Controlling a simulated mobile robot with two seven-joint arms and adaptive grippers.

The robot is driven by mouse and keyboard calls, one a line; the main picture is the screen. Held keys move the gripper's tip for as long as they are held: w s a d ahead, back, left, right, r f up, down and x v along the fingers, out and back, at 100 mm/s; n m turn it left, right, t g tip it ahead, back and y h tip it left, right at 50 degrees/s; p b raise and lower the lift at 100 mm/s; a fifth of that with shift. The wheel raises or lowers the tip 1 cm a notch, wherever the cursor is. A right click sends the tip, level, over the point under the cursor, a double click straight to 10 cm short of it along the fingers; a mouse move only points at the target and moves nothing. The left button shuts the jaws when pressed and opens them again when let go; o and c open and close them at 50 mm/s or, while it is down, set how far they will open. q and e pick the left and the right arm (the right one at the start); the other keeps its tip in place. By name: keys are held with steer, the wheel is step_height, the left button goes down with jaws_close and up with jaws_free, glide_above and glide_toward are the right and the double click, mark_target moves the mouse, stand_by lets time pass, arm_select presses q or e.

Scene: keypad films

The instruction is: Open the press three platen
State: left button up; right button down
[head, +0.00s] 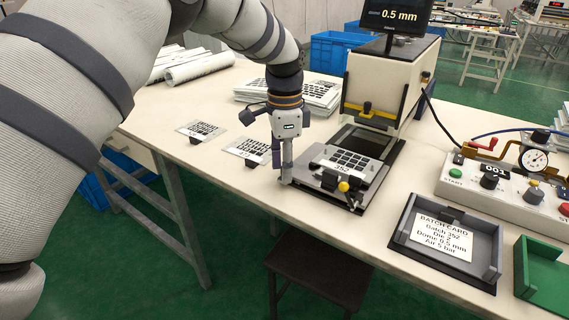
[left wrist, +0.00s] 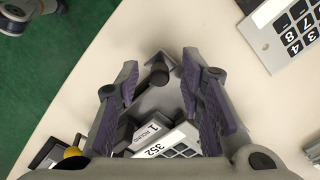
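The press (head: 385,85) is a cream box with a yellow-fitted front and a display (head: 397,14) reading 0.5 mm. A flat die plate with a keypad film marked 352 (head: 346,165) lies out in front of it. A small yellow ball knob (head: 343,187) stands at the plate's front edge, also seen in the left wrist view (left wrist: 72,152). My left gripper (head: 281,178) points down at the plate's left edge. In the left wrist view its purple-padded fingers (left wrist: 160,68) are open, with a dark round knob (left wrist: 158,76) between them; contact cannot be told. My right gripper is not in view.
Two keypad films (head: 201,129) (head: 250,150) lie left of the gripper. A dark tray with a batch card (head: 440,236), a green tray (head: 541,278) and a control box with gauge (head: 490,190) stand right. A stool (head: 318,272) is below the table's front edge.

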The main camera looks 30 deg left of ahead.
arm_select(q)
step_height(320, 180, up, 12)
stand_by(0.5)
